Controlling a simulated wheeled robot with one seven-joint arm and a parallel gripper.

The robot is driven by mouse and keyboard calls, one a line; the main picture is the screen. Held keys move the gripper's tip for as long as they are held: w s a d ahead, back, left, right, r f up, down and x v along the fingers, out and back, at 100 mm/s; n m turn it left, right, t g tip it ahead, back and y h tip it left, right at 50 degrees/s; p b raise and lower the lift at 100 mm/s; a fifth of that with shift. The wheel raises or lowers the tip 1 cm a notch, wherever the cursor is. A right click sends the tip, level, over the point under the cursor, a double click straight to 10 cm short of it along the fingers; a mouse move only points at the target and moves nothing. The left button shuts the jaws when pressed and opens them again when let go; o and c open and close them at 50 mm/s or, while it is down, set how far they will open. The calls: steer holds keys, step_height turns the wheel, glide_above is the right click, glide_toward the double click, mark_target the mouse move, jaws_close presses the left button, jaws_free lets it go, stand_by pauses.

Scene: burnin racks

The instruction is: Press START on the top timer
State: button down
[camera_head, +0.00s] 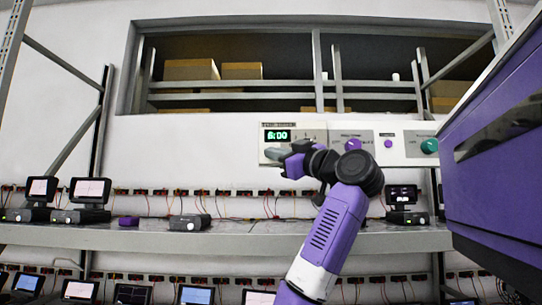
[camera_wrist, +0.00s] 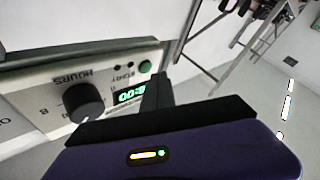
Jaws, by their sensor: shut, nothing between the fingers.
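The timer panel (camera_head: 307,131) is a pale box on the wall above the long shelf. In the wrist view the panel appears turned over, with a black HOURS knob (camera_wrist: 84,101), the green display (camera_wrist: 131,96) and a green button (camera_wrist: 145,67) beside the START lettering. My gripper (camera_head: 276,155) is shut and empty just below the display in the head view. In the wrist view my gripper's dark fingers (camera_wrist: 158,88) stand beside the display and partly cover it. I cannot tell whether they touch the panel.
To the right on the same strip are a purple knob (camera_head: 353,145) and a green knob (camera_head: 429,146). The shelf (camera_head: 150,236) carries small monitors (camera_head: 90,190) and boxes, with wires behind. A large purple cabinet (camera_head: 495,150) stands close at right.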

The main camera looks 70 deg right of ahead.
steer(key=shift+d, duration=0.1)
steer(key=shift+w+d, duration=0.2)
steer(key=shift+d, duration=0.1)
steer(key=shift+w+d, duration=0.1)
steer(key=shift+d, duration=0.3)
stand_by(0.9)
steer(key=shift+a, duration=0.15)
steer(key=shift+s+a, duration=0.3)
steer(key=shift+a, duration=0.35)
steer(key=a, duration=0.1)
steer(key=s+a+b, duration=0.1)
steer(key=a, duration=0.1)
steer(key=s+a+b, duration=0.1)
steer(key=shift+a, duration=0.3)
